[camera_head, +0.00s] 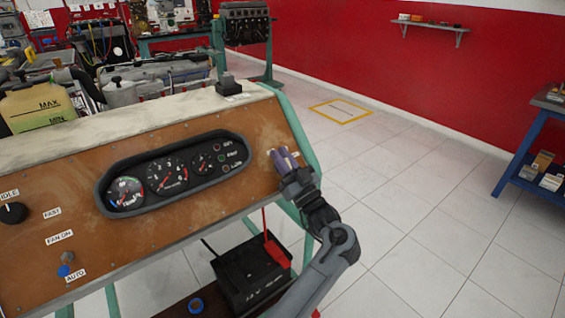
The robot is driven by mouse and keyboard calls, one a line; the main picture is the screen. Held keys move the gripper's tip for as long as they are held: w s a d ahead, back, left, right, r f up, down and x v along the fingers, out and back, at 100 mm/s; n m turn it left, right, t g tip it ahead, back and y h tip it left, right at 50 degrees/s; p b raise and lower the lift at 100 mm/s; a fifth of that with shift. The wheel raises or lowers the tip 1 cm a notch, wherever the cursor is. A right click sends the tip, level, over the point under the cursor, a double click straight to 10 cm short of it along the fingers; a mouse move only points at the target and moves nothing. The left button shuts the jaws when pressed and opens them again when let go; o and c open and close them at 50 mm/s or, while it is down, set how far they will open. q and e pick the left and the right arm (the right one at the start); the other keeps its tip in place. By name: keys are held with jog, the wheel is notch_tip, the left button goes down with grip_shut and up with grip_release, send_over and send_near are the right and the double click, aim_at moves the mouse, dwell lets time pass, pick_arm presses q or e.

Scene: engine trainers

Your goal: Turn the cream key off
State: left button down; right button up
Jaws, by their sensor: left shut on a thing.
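The slanted brown instrument panel (70,215) carries a dark gauge cluster with several dials and small lamps. My left gripper (282,157) is at the panel's right end, right of the gauge cluster. Its fingers are shut on the cream key at the panel face. The fingers hide nearly all of the key, so I cannot tell which way it is turned. A small white label (296,154) shows partly beside the fingers. My right gripper is not in view.
A black idle knob (13,212) and a fan toggle (67,257) are at the panel's left. A black battery (250,273) with a red terminal cover stands below the panel. A blue bench (530,165) is at far right. The tiled floor between is clear.

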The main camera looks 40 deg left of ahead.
pick_arm(q)
jog(key=shift+r, duration=0.1)
jog(key=c, duration=1.2)
grip_release()
jog(key=b+v, duration=0.3)
jog(key=v, duration=0.8)
jog(key=shift+b, duration=0.4)
jog(key=shift+a, duration=0.1)
